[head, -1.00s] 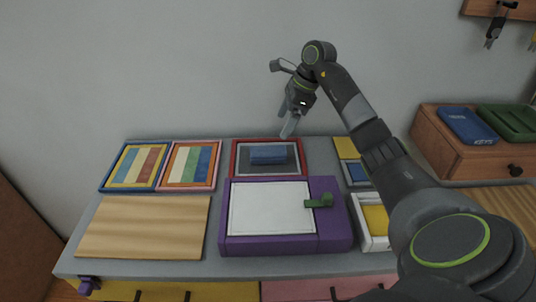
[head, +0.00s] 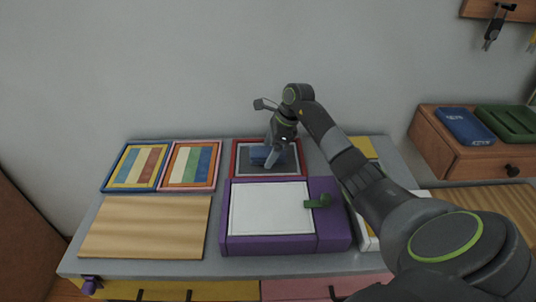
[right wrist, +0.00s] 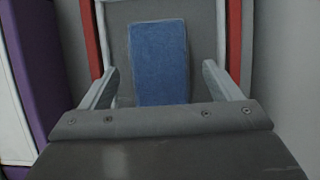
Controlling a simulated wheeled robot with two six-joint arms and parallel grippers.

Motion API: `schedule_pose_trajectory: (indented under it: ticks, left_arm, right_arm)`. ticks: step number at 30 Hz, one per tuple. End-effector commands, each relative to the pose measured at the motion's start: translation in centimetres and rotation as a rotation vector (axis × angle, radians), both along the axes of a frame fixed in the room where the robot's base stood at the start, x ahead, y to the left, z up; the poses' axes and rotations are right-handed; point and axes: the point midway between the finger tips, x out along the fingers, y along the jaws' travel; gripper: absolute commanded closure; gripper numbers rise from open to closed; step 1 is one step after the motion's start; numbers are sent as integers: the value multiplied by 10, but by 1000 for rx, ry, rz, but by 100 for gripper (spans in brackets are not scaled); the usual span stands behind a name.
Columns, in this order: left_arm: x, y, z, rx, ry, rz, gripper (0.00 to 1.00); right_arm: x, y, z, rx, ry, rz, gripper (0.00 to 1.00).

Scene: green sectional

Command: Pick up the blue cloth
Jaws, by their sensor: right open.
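The blue cloth (head: 258,155) is a small folded block lying in a red-framed tray (head: 236,160) with a dark grey floor, at the back middle of the table. In the head view my right gripper (head: 272,158) is in front of the cloth and hides part of it. In the right wrist view the cloth (right wrist: 160,62) lies between the two fingers of my right gripper (right wrist: 160,82), with a gap on each side. The gripper is open and empty. My left gripper is not in view.
A purple box with a white panel (head: 268,210) and green knob (head: 318,202) stands just in front of the tray. Two striped panels (head: 138,167) lie left, and a wooden board (head: 145,228) front left. The grey wall (head: 200,70) is close behind.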

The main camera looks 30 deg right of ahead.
Motion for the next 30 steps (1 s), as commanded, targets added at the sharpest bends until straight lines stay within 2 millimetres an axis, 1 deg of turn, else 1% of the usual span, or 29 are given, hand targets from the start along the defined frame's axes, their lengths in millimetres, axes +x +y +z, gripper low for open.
schedule_pose_trajectory:
  ticks: [2, 14, 20, 23, 26, 30]
  left_arm:
    - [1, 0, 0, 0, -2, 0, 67]
    - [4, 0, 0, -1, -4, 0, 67]
    - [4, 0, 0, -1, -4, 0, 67]
    - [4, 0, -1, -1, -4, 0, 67]
    - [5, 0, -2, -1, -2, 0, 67]
    - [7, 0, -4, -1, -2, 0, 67]
  right_arm:
    - [0, 0, 0, 0, 0, 0, 15]
    - [0, 0, 1, 0, -1, 0, 66]
    - [0, 0, 2, 0, -1, 0, 67]
    - [1, 0, 9, -1, -4, 0, 67]
    - [1, -1, 25, -2, -5, 0, 67]
    - [1, -1, 55, -3, -5, 1, 67]
